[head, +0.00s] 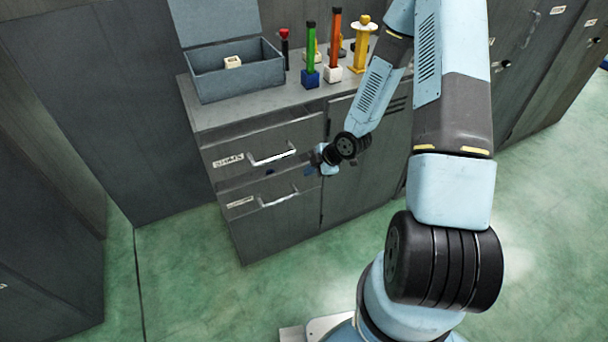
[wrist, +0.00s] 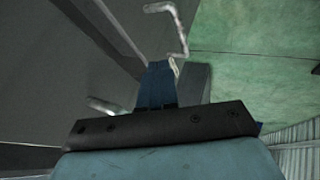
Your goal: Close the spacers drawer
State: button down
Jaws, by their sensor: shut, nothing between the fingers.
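A grey cabinet holds two drawers, one above the other. The upper drawer (head: 222,150) stands pulled out, with a dark gap behind its front; its bar handle (head: 271,157) and a white label show, but the label is too small to read surely. The lower drawer (head: 262,222) has a similar handle (head: 278,198) and label, and looks shut. My gripper (head: 316,158) is at the right end of the upper drawer front, close to it; contact cannot be told. In the wrist view its blue fingers (wrist: 157,84) are together and empty, with a bar handle (wrist: 172,28) beyond them.
On the cabinet top stand an open grey box (head: 238,78) with a white piece inside, and several coloured posts, including a green one (head: 310,48) and an orange one (head: 334,45). A cabinet door (head: 355,180) is right of the drawers. The green floor (head: 190,270) in front is clear.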

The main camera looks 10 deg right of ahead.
jog(key=w+d, duration=0.3)
jog(key=d, duration=0.9)
jog(key=w+a+f, duration=0.5)
jog(key=w+f, duration=0.2)
jog(key=shift+w+a+f, duration=0.2)
jog(key=shift+a+f, duration=0.1)
jog(key=shift+f, duration=0.05)
jog(key=shift+w+a+r, duration=0.1)
jog(key=shift+w+a, duration=0.05)
jog(key=shift+w, duration=0.4)
jog(key=shift+w+a, duration=0.15)
jog(key=shift+w, duration=0.4)
